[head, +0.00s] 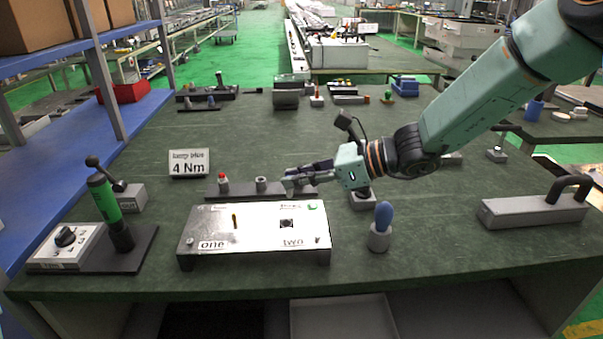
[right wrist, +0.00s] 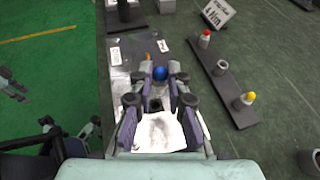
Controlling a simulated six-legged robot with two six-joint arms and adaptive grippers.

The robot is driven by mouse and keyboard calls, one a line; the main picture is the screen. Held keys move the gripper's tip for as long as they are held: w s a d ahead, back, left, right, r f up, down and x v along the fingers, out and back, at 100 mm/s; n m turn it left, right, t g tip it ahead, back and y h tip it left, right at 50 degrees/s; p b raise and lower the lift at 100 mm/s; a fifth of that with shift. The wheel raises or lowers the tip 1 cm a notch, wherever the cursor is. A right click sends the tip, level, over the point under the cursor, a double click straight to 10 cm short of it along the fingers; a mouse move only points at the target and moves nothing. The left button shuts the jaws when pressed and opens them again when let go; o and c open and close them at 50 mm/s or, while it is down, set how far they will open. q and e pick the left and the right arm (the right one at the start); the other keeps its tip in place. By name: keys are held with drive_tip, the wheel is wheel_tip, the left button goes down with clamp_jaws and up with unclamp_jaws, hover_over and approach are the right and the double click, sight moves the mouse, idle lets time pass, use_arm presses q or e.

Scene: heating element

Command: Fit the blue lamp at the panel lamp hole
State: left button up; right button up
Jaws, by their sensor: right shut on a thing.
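My right gripper (head: 292,182) is shut on the blue lamp (right wrist: 160,74), which shows as a blue dome between the fingertips in the right wrist view. The lamp cannot be made out in the head view. The panel (head: 205,240) is a bright metal box with labels "one" and "two". A dark square spot (head: 287,223), a yellow peg (head: 234,221) and a small green piece (head: 312,206) are on its top. I cannot tell which spot is the lamp hole.
The dark lamp rack (right wrist: 221,84) holds a red lamp (right wrist: 204,38), an empty-looking grey socket (right wrist: 220,67) and a yellow lamp (right wrist: 244,101). A blue-handled tool (head: 384,215) stands right of the panel. A "4 Nm" sign (head: 189,163) stands behind left.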

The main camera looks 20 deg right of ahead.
drive_tip(key=shift+s+a+f+b, duration=0.1)
drive_tip(key=shift+a+f+b, duration=0.55)
drive_tip(key=shift+f+b, duration=0.35)
drive_tip(key=shift+d+f+b, duration=0.15)
drive_tip(key=shift+f+b, duration=0.35)
drive_tip(key=shift+f, duration=0.05)
drive_tip(key=shift+d+f+b, duration=0.15)
drive_tip(key=shift+f+b, duration=0.3)
drive_tip(key=shift+f, duration=0.1)
drive_tip(key=shift+f+b, duration=0.3)
drive_tip(key=shift+a+f, duration=0.2)
drive_tip(key=shift+f, duration=0.1)
drive_tip(key=shift+d, duration=0.15)
drive_tip(key=shift+b, duration=0.3)
